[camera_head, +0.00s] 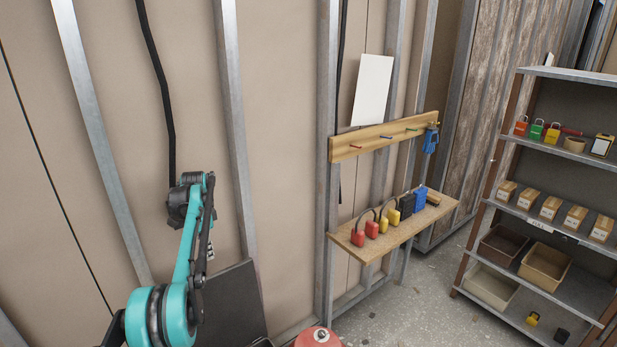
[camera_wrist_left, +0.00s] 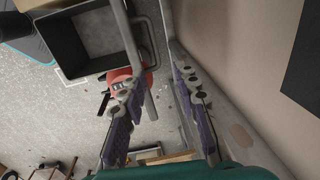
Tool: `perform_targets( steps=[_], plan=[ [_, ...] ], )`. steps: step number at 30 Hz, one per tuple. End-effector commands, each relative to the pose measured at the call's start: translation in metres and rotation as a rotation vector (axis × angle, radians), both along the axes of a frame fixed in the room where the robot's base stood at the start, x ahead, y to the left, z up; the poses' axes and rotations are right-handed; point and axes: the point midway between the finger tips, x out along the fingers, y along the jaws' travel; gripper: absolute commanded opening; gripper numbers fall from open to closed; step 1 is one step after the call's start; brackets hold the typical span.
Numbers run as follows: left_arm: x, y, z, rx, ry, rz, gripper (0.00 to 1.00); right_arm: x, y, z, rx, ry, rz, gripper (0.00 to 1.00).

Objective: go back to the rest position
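My left arm comes up from the lower left of the head view in teal and black. The dark end part with my left gripper (camera_head: 181,203) is in front of the beige wall panels. In the left wrist view, the two purple-padded fingers of the left gripper (camera_wrist_left: 158,72) stand apart with nothing between them. The gripper is open and empty. My right gripper does not show in either view.
A wooden shelf (camera_head: 400,232) with several padlocks hangs on the wall under a peg rail (camera_head: 350,149). A metal rack (camera_head: 553,227) with bins stands at the right. In the wrist view, a dark bin (camera_wrist_left: 72,62) and a red object (camera_wrist_left: 122,74) lie beyond the fingers.

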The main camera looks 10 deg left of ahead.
Motion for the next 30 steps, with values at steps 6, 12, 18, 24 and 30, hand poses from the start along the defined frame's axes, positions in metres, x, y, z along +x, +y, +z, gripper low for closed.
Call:
perform_targets(
  steps=[6,12,18,24,30],
  plan=[
    [-0.006,-0.029,0.022,0.007,-0.038,0.041,0.31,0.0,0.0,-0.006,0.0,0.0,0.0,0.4],
    [-0.033,-0.088,0.055,0.009,-0.124,0.138,0.31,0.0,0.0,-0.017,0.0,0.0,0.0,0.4],
    [-0.077,-0.147,0.074,-0.007,-0.215,0.239,0.31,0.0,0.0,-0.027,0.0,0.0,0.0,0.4],
    [-0.134,-0.201,0.074,-0.042,-0.306,0.337,0.31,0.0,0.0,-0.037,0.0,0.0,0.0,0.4],
    [-0.199,-0.247,0.054,-0.097,-0.391,0.434,0.31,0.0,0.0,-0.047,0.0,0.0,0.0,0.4]
  ],
)
